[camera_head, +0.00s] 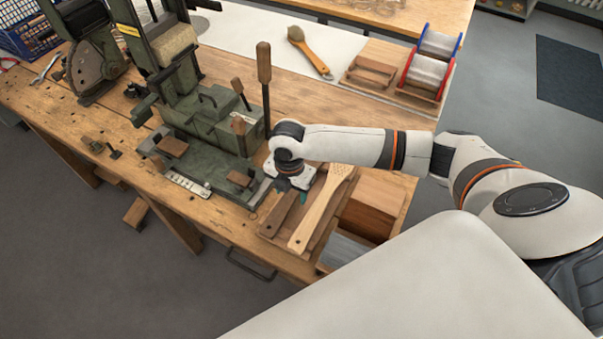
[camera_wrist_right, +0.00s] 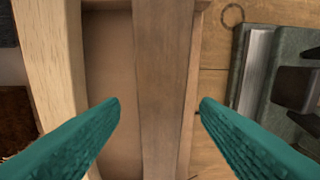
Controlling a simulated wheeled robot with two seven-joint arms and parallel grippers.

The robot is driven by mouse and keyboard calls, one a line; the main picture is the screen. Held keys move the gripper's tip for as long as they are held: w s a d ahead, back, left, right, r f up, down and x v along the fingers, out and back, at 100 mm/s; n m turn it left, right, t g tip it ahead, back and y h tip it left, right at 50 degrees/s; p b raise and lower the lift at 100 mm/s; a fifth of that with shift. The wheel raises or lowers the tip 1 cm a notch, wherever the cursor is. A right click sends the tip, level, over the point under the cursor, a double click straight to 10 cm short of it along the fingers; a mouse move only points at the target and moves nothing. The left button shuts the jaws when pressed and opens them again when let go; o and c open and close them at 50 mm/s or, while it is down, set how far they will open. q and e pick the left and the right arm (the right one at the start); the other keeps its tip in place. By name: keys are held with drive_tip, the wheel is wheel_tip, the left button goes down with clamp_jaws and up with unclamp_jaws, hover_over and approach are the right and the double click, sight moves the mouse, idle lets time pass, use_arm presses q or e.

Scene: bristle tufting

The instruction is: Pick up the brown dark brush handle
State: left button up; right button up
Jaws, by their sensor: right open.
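The dark brown brush handle (camera_head: 277,214) lies in a shallow wooden tray at the front edge of the workbench. A pale wooden handle (camera_head: 322,208) with a perforated head lies beside it on the right. My right gripper (camera_head: 287,194) is above the dark handle and partly hides its far end. In the right wrist view, the dark handle (camera_wrist_right: 163,60) runs between the two teal fingers (camera_wrist_right: 160,104), which are open and apart from it. The pale handle (camera_wrist_right: 50,70) is outside the left finger. My left gripper is not in view.
The green tufting machine (camera_head: 215,120) stands left of the tray, with an upright wooden-handled lever (camera_head: 264,75) close to my right wrist. A brown wooden block (camera_head: 372,205) is right of the tray. Wire spools (camera_head: 427,72) and a brush (camera_head: 308,50) lie farther back.

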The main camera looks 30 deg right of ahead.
drive_tip(key=c, duration=1.1)
drive_tip(key=shift+r, duration=0.1)
